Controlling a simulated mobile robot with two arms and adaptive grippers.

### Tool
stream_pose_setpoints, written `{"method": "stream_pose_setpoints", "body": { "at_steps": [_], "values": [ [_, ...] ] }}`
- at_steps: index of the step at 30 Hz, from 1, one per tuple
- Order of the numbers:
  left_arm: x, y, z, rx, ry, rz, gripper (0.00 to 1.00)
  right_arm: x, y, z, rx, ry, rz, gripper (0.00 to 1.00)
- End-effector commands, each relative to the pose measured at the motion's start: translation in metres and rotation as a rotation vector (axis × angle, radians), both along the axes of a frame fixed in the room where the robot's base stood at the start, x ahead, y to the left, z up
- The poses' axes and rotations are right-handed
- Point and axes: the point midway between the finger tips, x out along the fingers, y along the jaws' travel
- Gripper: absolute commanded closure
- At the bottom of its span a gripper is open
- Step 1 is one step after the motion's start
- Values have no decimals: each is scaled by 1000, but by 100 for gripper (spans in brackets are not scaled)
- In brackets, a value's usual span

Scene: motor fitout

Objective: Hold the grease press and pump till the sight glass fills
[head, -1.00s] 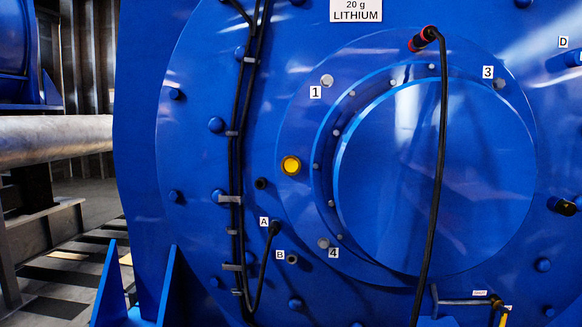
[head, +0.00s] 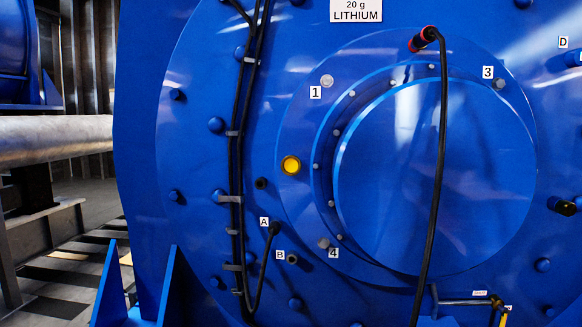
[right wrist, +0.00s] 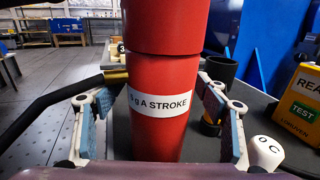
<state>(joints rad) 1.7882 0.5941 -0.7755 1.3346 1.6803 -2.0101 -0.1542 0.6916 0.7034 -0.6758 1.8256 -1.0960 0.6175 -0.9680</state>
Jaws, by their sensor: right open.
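The grease press (right wrist: 160,125), a red cylinder labelled "g A STROKE" (start of the label partly hidden), stands upright in the right wrist view. My right gripper (right wrist: 158,112) is open, with one finger on each side of the press and gaps showing between. The round sight glass (head: 291,165) looks yellow on the blue motor cover in the head view. A black hose (head: 438,170) with a red-ringed coupler (head: 424,39) joins the cover's top and runs down out of frame. My left gripper is in neither current view.
A black bar or hose with a brass end (right wrist: 62,92) reaches the press from the left. Cables (head: 236,160) run down the motor.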

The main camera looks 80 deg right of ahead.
Motion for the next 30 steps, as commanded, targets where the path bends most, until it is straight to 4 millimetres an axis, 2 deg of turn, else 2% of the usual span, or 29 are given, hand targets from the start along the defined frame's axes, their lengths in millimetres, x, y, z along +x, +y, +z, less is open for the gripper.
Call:
{"method": "stream_pose_setpoints", "body": {
  "at_steps": [5,12,18,24,30],
  "values": [
    [0,0,0,0,0,0,100,-5,-17,-1,-3,2,-3,33],
    [0,0,0,0,0,0,100,-21,-66,-2,-3,5,-3,33],
    [0,0,0,0,0,0,100,-32,-99,-2,-2,4,-2,33],
    [0,0,0,0,0,0,100,-37,-113,-1,0,2,0,33],
    [0,0,0,0,0,0,100,-38,-114,0,0,0,1,33]
  ]
}}
